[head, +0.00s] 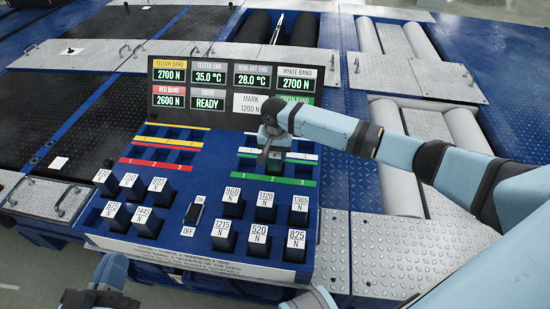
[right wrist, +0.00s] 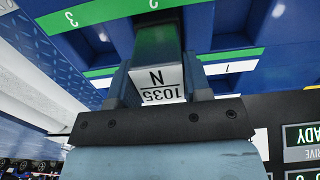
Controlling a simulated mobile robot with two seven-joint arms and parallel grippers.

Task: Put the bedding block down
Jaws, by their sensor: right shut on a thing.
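My right gripper (head: 268,140) is shut on a dark block with a white top marked 1035 N (right wrist: 158,85). The block is over the middle of the green-striped row, between numbers 3 and 1 in the right wrist view. The gripper hides most of it in the head view, and I cannot tell if it touches the slot floor. The green stripe (head: 300,181) runs along the right half of the blue console (head: 185,225). My left gripper (head: 100,298) is at the bottom left edge, partly cut off; its fingers do not show clearly.
The readout panel (head: 200,92) stands behind the slots, close to my right gripper.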

